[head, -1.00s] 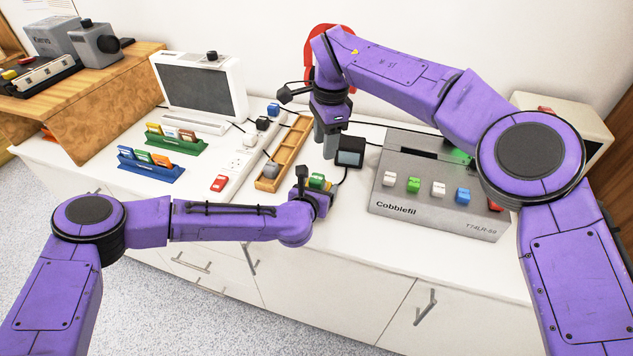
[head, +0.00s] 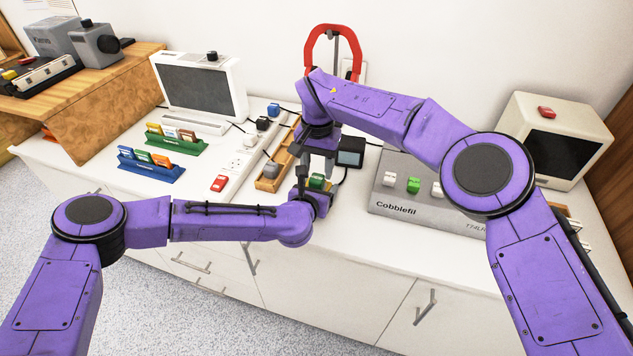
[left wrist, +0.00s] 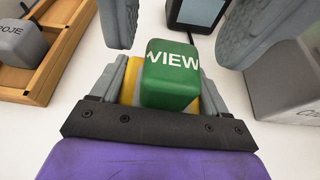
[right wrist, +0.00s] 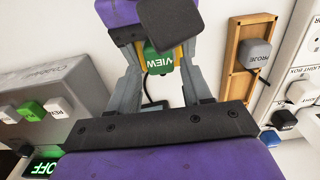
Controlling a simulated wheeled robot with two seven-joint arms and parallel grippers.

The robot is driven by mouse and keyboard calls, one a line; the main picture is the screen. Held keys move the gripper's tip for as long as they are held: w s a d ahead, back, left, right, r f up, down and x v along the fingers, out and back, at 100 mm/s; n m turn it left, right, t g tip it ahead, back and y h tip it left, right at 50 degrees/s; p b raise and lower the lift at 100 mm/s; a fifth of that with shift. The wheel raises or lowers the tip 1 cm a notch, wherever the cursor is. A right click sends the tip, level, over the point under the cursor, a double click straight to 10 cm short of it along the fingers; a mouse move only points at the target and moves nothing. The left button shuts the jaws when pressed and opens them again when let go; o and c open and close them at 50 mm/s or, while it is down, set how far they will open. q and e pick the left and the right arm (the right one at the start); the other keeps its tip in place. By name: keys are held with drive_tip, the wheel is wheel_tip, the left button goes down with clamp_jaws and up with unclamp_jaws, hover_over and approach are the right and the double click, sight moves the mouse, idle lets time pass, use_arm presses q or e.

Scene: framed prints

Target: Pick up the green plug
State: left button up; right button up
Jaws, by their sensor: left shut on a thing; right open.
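The green plug (head: 316,181), lettered VIEW, is held above the white counter. My left gripper (head: 322,192) is shut on it; the left wrist view shows the plug (left wrist: 170,75) between its fingers, with a yellow part (left wrist: 131,78) beside it. In the right wrist view the plug (right wrist: 160,62) lies between the spread fingers of my right gripper (right wrist: 160,82). My right gripper (head: 318,168) is open and comes down from above, with its fingers on either side of the plug. I cannot tell whether they touch it.
A wooden tray (head: 266,184) with a grey plug (head: 271,170) lies to the left. The grey Cobblefil box (head: 405,207), with several coloured plugs on top, stands to the right. A small black-screened device (head: 351,151) is close behind. The counter front is clear.

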sight(318, 175)
wheel_tip(318, 175, down, 4)
drive_tip(key=shift+w+r, duration=0.15)
drive_tip(key=shift+r, duration=0.1)
drive_tip(key=c, duration=0.8)
drive_tip(key=shift+o, duration=0.2)
drive_tip(key=shift+r, duration=0.15)
wheel_tip(318, 175, up, 10)
drive_tip(key=shift+f, duration=0.1)
use_arm(q)
drive_tip(key=o, duration=1.3)
